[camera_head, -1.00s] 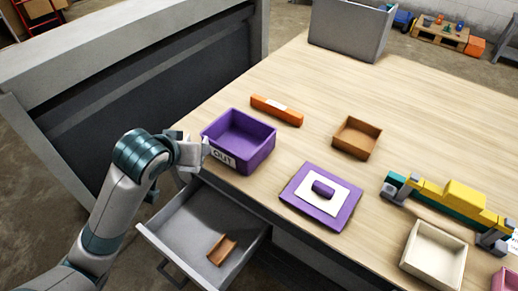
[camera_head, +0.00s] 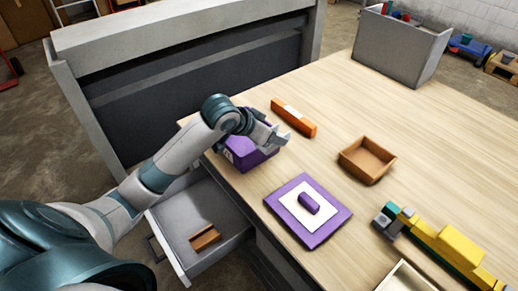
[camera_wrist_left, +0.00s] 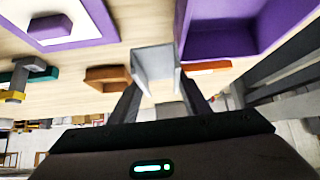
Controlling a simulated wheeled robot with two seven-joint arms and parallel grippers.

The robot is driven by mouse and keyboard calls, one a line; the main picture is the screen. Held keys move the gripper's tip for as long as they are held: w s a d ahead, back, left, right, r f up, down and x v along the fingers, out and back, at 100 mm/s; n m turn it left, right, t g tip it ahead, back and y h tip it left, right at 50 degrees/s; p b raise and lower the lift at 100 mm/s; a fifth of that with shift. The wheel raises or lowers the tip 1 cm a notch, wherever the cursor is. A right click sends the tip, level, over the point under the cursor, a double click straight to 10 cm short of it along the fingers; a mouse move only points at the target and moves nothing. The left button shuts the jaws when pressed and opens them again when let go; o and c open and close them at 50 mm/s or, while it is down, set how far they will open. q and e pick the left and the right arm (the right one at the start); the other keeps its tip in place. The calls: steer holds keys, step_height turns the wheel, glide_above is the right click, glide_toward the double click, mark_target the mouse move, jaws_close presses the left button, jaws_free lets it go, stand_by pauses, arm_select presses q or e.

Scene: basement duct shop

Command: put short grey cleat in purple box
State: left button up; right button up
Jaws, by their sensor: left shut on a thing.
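The purple box (camera_head: 258,157) stands on the table above the open drawer, partly hidden behind my left arm in the head view. My left gripper (camera_head: 275,138) is over the box's far right side. In the left wrist view it is shut on the short grey cleat (camera_wrist_left: 155,65), a pale grey channel-shaped piece. There the cleat shows just beside the edge of the purple box (camera_wrist_left: 225,42), which lies to its right; I cannot tell its height above the rim. My right gripper is not in view.
The open drawer (camera_head: 183,221) holds a brown cleat (camera_head: 205,238). An orange bar (camera_head: 293,117), a brown tray (camera_head: 367,158) and a purple-framed pad (camera_head: 308,222) with a purple piece lie nearby. A yellow and teal object (camera_head: 440,240) is at right. A grey bin (camera_head: 398,48) stands at the far corner.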

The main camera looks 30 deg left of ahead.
mark_target(245, 146)
arm_select(q)
steer(key=w+a+f, duration=0.1)
steer(key=w+a, duration=0.1)
steer(key=a, duration=0.5)
steer(key=w+a+f+m, duration=0.1)
steer(key=w+a+f, duration=0.1)
steer(key=a, duration=0.4)
steer(key=shift+w+a+h+b, duration=0.35)
steer(key=shift+w+h+b, duration=0.1)
steer(key=shift+w, duration=0.35)
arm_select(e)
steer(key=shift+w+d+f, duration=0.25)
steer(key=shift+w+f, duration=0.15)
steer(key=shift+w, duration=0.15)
